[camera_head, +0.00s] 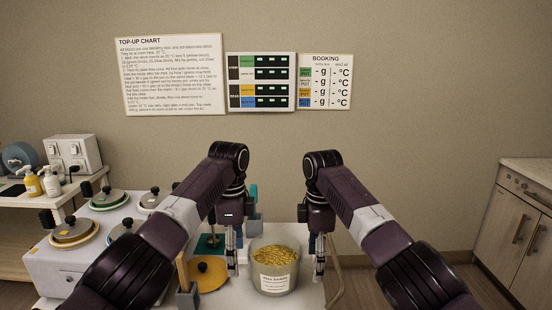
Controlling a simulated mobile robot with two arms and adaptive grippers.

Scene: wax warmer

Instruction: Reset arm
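My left gripper (232,262) hangs pointing down, just left of a labelled bucket filled with yellow pellets (274,283). My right gripper (319,268) hangs pointing down just right of the same bucket. Nothing shows held in either gripper. The fingers are small and seen from above, so I cannot tell how far apart they are. Both arms are bent, with their elbows raised in front of the wall, and they hide part of the white worktop.
A wax warmer (60,262) with several lidded pots stands at left. An orange round lid (207,274) lies left of the bucket. Pump bottles (51,182) stand on a side table. Charts (169,75) hang on the wall. A wooden cabinet (514,225) stands far right, with open floor before it.

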